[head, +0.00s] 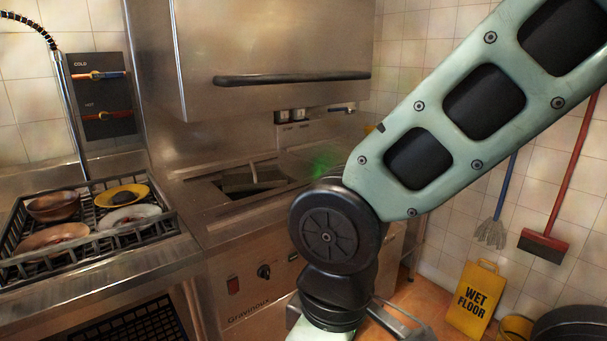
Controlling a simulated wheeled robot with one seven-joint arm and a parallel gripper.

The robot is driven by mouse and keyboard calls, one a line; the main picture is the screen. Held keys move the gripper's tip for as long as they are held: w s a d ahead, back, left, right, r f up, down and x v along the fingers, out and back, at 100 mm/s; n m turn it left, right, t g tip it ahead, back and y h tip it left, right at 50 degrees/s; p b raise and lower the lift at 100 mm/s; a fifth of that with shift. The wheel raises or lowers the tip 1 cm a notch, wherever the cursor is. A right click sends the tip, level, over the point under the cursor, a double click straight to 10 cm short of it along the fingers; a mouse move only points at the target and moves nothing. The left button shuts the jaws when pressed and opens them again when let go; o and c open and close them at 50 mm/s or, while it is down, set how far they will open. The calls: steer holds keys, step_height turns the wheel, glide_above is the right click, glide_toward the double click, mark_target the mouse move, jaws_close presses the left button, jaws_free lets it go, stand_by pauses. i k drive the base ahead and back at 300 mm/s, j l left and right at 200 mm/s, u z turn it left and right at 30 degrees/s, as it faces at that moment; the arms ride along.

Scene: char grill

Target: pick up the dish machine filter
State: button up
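The dish machine (255,265) stands in the middle with its steel hood (270,50) raised. In its open basin, grey angled parts (250,182) show; one of them may be the dish machine filter, but I cannot tell which. A faint green glow (322,160) hangs at the basin's right side, partly behind my arm. My arm comes from the upper right and bends down in front of the machine's right part, hiding some of it.
A rack (85,220) with plates and bowls sits on the left counter. A yellow wet floor sign (474,298), a red squeegee (545,244) and a blue-handled mop (492,232) stand along the right wall. A little orange floor (425,298) shows at the lower right.

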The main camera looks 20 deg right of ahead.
mark_target(252, 177)
steer(key=z, duration=0.1)
steer(key=i+l+u, duration=0.25)
steer(key=i+l, duration=0.15)
steer(key=l, duration=0.25)
steer(key=i+l+u, duration=0.15)
steer(key=l, duration=0.2)
steer(key=i+l+u, duration=0.15)
steer(key=l, duration=0.25)
steer(key=i+l, duration=0.2)
steer(key=i, duration=0.25)
